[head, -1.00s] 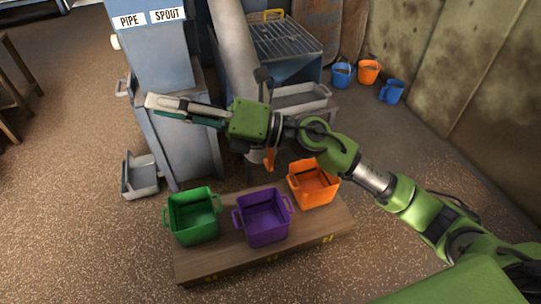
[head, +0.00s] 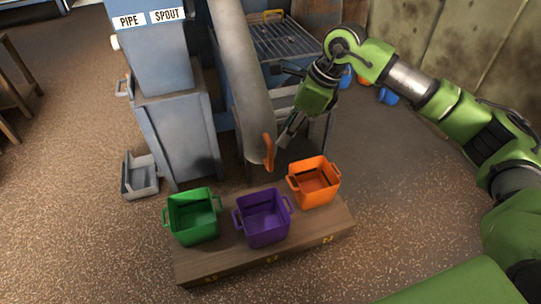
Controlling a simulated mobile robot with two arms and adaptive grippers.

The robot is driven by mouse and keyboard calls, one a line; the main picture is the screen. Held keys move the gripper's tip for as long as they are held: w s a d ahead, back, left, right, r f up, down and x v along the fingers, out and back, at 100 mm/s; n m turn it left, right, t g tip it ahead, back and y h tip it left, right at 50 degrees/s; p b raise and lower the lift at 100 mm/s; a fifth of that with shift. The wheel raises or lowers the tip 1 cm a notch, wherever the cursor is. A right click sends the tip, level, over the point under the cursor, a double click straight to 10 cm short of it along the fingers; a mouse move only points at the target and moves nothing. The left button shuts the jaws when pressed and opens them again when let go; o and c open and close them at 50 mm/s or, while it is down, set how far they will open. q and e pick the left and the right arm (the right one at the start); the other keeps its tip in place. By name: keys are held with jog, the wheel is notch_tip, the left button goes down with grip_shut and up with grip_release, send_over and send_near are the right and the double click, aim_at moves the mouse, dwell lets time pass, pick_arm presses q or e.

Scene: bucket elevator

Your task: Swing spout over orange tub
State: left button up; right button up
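The spout is a grey curved pipe (head: 243,85) that comes down from the top. Its lower end hangs behind the purple tub (head: 263,238), left of the orange tub (head: 330,185). An orange handle (head: 269,151) stands at the right side of the spout's mouth. The orange tub is at the right end of a low wooden bench, open and upright. My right gripper (head: 284,142) points down and left, just right of the handle in the picture. I see no clear contact, and its finger opening cannot be made out. My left gripper is not in view.
A green tub (head: 193,217) sits at the left end of the wooden bench (head: 230,268). A blue-grey machine housing (head: 178,130) stands left of the spout, with a grey bin (head: 139,176) beside it. A grated hopper (head: 285,40) is behind.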

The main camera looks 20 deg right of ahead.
aim_at(271, 156)
jog(key=x, duration=1)
jog(key=shift+a+f+b, duration=0.2)
jog(key=shift+f+b, duration=0.05)
jog(key=shift+b, duration=0.05)
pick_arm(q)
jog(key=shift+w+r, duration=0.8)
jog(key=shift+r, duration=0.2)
pick_arm(e)
jog(key=shift+w, duration=0.1)
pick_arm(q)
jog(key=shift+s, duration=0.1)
pick_arm(e)
grip_shut()
